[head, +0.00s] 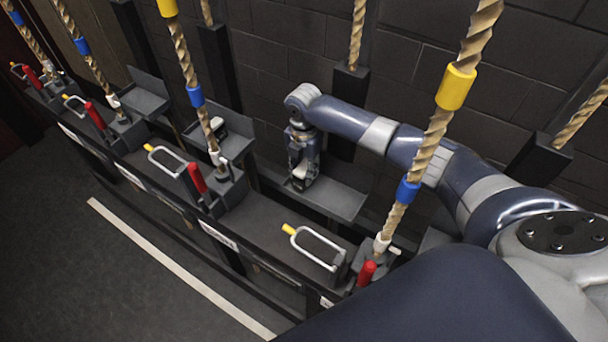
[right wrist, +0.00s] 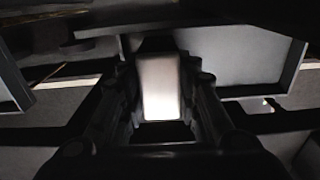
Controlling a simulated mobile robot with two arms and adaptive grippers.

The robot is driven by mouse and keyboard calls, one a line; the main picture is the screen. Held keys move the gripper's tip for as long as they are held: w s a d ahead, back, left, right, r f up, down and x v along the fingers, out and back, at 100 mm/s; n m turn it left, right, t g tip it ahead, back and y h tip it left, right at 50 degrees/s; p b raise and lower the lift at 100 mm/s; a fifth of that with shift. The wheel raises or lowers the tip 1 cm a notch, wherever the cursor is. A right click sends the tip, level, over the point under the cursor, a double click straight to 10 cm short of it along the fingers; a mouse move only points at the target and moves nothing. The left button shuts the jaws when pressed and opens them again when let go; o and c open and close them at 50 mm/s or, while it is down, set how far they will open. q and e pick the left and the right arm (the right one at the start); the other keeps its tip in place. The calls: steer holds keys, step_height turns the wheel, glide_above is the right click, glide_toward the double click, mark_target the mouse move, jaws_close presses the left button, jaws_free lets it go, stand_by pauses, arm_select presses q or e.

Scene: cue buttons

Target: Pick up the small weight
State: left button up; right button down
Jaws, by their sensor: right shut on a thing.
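My right gripper (head: 301,178) reaches down over a grey tray (head: 342,202) at the back of the bench. It is shut on the small weight, a pale block (right wrist: 158,88) that sits between the two dark fingers in the right wrist view. In the head view only a bit of the pale block (head: 299,171) shows between the fingers. Whether the weight touches the tray is hard to tell. My left gripper is not in view.
Thick ropes with yellow and blue bands (head: 456,86) rise from the dark bench. White handles (head: 313,247) and red levers (head: 197,178) stand along its front. Another tray (head: 232,143) holds a dark and white object (head: 218,127). A dark block wall stands close behind.

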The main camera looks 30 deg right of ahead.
steer(key=shift+w+r, duration=0.1)
steer(key=shift+r, duration=0.05)
steer(key=shift+w+r, duration=0.1)
steer(key=shift+r, duration=0.35)
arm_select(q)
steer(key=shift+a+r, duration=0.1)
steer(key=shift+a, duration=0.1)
arm_select(e)
step_height(320, 180, up, 21)
arm_select(q)
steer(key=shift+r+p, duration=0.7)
steer(key=shift+p, duration=0.1)
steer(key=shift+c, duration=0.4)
arm_select(e)
step_height(320, 180, up, 6)
glide_above(304, 166)
